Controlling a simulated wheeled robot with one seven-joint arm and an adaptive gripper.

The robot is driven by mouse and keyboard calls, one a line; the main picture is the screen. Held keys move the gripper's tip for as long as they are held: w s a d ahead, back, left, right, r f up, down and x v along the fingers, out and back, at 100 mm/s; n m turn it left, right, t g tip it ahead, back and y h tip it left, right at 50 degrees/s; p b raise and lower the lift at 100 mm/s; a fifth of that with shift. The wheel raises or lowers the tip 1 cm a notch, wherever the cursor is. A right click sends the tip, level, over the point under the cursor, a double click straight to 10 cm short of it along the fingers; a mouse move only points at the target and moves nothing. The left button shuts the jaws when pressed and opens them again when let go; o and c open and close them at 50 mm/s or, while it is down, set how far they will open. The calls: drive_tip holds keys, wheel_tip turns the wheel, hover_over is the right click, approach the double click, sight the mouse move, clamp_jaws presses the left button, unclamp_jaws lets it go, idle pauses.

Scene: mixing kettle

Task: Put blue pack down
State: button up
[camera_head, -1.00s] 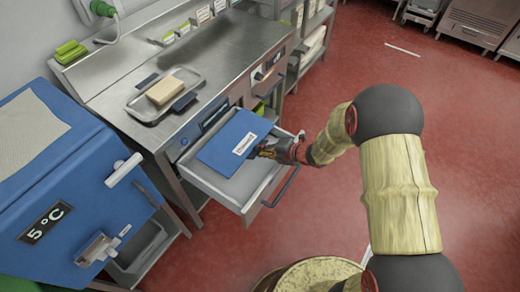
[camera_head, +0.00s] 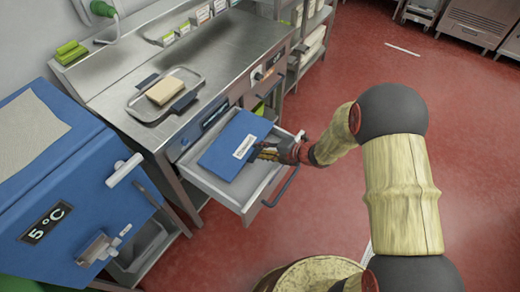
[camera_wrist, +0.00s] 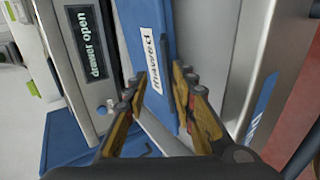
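The blue pack (camera_head: 232,138) is a flat blue slab with a white label. It lies over the pulled-out drawer (camera_head: 222,190), slightly tilted in the picture; its full contact with the drawer floor is hidden. My gripper (camera_head: 260,153) is at the pack's right end, low over the drawer. In the wrist view, the fingers of my gripper (camera_wrist: 158,88) stand apart, with the near end of the blue pack (camera_wrist: 148,25) between or just beyond them. A dark strip lies along the pack's right edge by the right finger. I see no clear grip on the pack.
The drawer front with its handle (camera_head: 284,187) is close to my gripper. The steel counter (camera_head: 215,62) above holds a tray (camera_head: 137,106) with a tan block (camera_head: 164,91). A blue cabinet marked 5°C (camera_head: 75,190) stands at the left.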

drive_tip(key=p+v, duration=0.3)
drive_tip(key=v, duration=0.8)
drive_tip(key=shift+p, duration=0.35)
drive_tip(key=shift+a+r+n, duration=0.15)
drive_tip(key=shift+r+n, duration=0.15)
drive_tip(key=s+a+r+n+g+h, duration=0.1)
drive_tip(key=s+a+r+n+g, duration=0.1)
drive_tip(key=s+r+n, duration=0.75)
drive_tip(key=s+a+r+n+g+h, duration=0.15)
drive_tip(key=s+r+n, duration=0.35)
drive_tip(key=r+n, duration=0.9)
drive_tip(key=s+d+r+n+t+h, duration=0.1)
drive_tip(key=s+d+r+n+h, duration=0.2)
drive_tip(key=n, duration=0.6)
drive_tip(key=s+d+r+n+t+h, duration=0.1)
drive_tip(key=s+d+r+n+h, duration=0.2)
drive_tip(key=s+d+n, duration=0.3)
drive_tip(key=d+n, duration=0.1)
drive_tip(key=n, duration=0.3)
drive_tip(key=shift+s+d, duration=0.2)
drive_tip(key=shift+d, duration=0.05)
drive_tip(key=shift+n, duration=0.25)
drive_tip(key=shift+c, duration=0.6)
